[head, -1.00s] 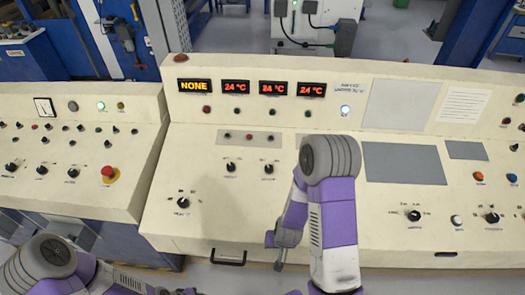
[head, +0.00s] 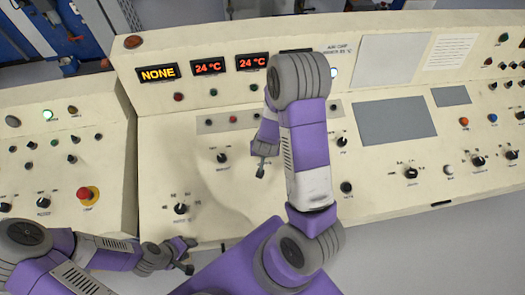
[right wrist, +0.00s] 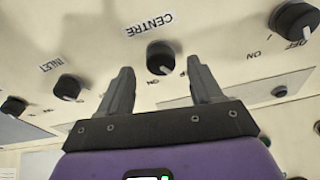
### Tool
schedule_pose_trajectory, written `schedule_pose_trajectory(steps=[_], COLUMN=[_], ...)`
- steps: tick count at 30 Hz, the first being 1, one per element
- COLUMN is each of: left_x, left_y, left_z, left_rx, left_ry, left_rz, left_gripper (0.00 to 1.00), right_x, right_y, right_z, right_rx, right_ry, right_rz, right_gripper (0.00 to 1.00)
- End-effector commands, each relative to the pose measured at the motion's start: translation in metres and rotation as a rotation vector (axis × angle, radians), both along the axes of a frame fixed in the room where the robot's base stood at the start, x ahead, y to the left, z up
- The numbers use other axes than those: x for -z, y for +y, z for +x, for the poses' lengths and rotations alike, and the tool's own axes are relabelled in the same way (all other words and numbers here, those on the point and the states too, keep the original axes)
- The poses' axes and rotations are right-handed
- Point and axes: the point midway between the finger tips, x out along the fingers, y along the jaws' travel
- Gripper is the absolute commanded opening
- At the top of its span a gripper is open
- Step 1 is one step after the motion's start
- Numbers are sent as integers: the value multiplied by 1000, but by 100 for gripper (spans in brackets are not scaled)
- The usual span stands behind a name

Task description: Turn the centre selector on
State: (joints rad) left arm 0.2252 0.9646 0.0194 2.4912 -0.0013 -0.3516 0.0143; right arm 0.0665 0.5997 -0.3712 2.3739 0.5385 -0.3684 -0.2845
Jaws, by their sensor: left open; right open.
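In the right wrist view the centre selector (right wrist: 160,57) is a black knob with a white pointer mark, under an upside-down CENTRE label (right wrist: 149,24). The pointer faces the lower part of that picture, slightly right. My right gripper (right wrist: 160,67) is open, one finger to each side of the knob in that picture. Whether the fingers touch it cannot be told. In the head view my right gripper (head: 262,168) is over the upper knob row and seems to hide the centre selector. My left gripper (head: 187,255) is open and empty near the panel's front edge.
The inlet knob (right wrist: 68,87) is left of the centre selector in the right wrist view; it shows in the head view (head: 222,157). Another knob (right wrist: 295,17) is at the right. A red emergency button (head: 87,195) is on the left panel. A display (head: 157,73) reads NONE.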

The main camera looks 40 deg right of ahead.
Motion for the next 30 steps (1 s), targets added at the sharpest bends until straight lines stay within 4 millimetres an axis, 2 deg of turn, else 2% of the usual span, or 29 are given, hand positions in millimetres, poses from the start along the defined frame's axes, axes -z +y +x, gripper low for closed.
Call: schedule_pose_trajectory(steps=[4, 14, 17, 25, 30], left_x=[4, 4, 4, 4, 4], left_y=[0, 0, 0, 0, 0], left_z=[0, 0, 0, 0, 0], left_rx=[0, 1, 1, 1, 1], left_ry=[-1, -1, -1, -1, -1], left_rz=[0, 0, 0, 0, 0], left_gripper=[43, 43, 43, 43, 43], right_x=[15, 19, 19, 19, 19], right_y=[-4, -4, -4, -4, -4], right_z=[5, 7, 7, 7, 7], right_rx=[2, 0, 0, 0, 5], right_ry=[1, -1, -1, -1, 0], right_rz=[-1, -1, -1, -1, 1], right_gripper=[65, 65, 53, 11, 9])
